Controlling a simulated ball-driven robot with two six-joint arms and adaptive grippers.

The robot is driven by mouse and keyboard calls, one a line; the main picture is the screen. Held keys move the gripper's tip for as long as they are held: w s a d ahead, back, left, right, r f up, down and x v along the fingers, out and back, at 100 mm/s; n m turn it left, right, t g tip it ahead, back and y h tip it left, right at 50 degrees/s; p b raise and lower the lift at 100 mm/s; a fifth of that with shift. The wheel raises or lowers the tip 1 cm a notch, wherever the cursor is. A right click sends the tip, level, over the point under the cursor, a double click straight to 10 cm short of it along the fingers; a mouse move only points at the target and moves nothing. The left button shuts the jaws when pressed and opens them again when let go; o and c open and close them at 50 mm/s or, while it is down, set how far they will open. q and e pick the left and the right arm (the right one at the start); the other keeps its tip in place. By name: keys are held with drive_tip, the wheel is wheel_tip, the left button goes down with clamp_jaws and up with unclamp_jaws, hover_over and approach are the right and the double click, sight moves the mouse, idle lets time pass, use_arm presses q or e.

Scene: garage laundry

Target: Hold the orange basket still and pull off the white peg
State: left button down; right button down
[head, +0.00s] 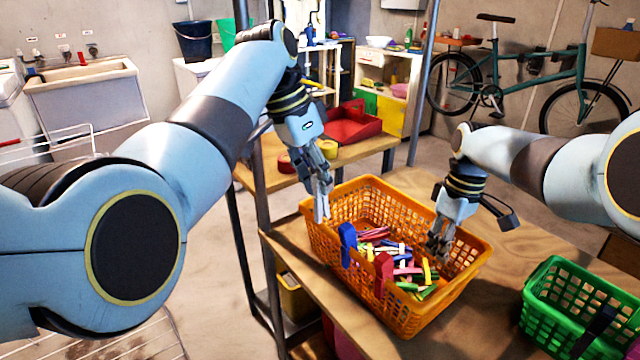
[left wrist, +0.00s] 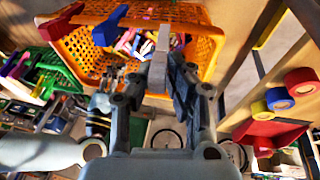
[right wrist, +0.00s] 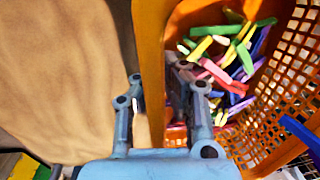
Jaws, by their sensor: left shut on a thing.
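The orange basket (head: 400,318) stands on the wooden table, holding several coloured pegs. It also shows in the left wrist view (left wrist: 200,50) and the right wrist view (right wrist: 150,40). My left gripper (head: 320,205) is at its left rim, shut on the white peg (left wrist: 161,55). The peg's end overlaps the rim; I cannot tell whether it still grips it. My right gripper (head: 440,245) is at the right side of the basket. In the right wrist view its fingers (right wrist: 158,75) straddle the basket wall, one inside and one outside, apart.
A blue peg (head: 347,245) and a red peg (head: 383,272) are clipped on the basket's front rim. A green basket (head: 570,290) stands at the right. A red tray (head: 350,125) and tape rolls (head: 327,149) lie on the bench behind. Bare tabletop (head: 500,225) lies right of the basket.

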use_arm(q)
drive_tip(key=shift+d+r, duration=0.1)
drive_tip(key=shift+r, duration=1.7)
use_arm(e)
drive_tip(key=shift+a, duration=0.2)
drive_tip(key=c, duration=1.4)
unclamp_jaws()
wheel_tip(320, 180, up, 12)
drive_tip(key=d, duration=0.1)
drive_tip(key=shift+w, duration=0.45)
drive_tip(key=shift+f, duration=0.15)
